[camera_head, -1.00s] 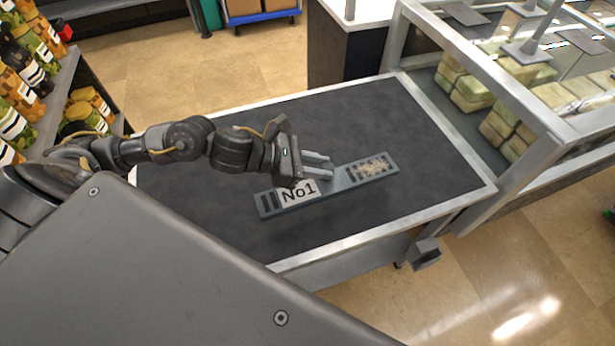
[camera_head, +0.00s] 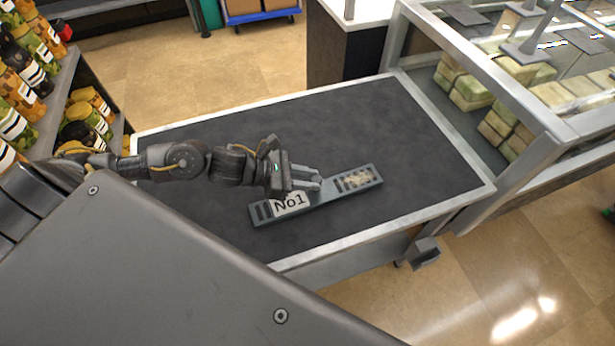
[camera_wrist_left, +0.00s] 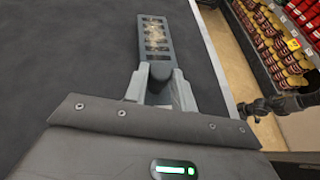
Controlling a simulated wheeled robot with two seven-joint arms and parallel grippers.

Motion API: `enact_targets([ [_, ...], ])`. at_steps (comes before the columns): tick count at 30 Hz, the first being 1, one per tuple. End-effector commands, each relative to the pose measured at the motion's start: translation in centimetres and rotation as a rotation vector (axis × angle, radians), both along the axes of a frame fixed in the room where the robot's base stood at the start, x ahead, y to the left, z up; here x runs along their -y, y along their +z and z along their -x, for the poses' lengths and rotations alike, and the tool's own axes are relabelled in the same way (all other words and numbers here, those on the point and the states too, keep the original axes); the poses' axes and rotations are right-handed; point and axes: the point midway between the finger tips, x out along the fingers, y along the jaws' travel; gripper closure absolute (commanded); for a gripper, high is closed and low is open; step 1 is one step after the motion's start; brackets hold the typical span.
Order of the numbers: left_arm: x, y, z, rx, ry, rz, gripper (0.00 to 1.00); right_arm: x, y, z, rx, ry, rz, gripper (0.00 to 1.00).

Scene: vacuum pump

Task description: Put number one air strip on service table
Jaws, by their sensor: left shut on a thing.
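The number one air strip (camera_head: 318,195) is a long grey bar with a white "No1" label near one end and a slotted grille with pale debris at the other. It is over the dark top of the service table (camera_head: 350,115); I cannot tell whether it touches the surface. My left gripper (camera_head: 312,184) is shut on the strip's middle. In the left wrist view, the fingers (camera_wrist_left: 160,85) close around the strip, and its grille end (camera_wrist_left: 157,38) extends ahead. The labelled end is hidden there. My right gripper is not in view.
A glass display case (camera_head: 500,90) with stacked pale green blocks adjoins the table's right side. Shelves of jars (camera_head: 35,60) stand at the left. The table's far part is clear, and a pale metal rim (camera_head: 390,217) runs around it.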

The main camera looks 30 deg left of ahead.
Motion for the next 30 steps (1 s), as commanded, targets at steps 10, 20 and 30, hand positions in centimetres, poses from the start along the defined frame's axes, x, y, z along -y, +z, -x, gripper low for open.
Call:
enact_targets([
  [10,0.0,-0.2,0.0,0.0,0.0,0.0,0.52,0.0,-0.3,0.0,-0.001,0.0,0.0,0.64],
  [20,-0.2,0.1,0.1,-0.001,0.0,-0.002,0.52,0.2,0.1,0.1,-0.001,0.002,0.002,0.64],
  [30,-4.6,2.3,3.5,-0.003,-0.004,-0.009,0.52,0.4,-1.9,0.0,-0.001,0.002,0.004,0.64],
])
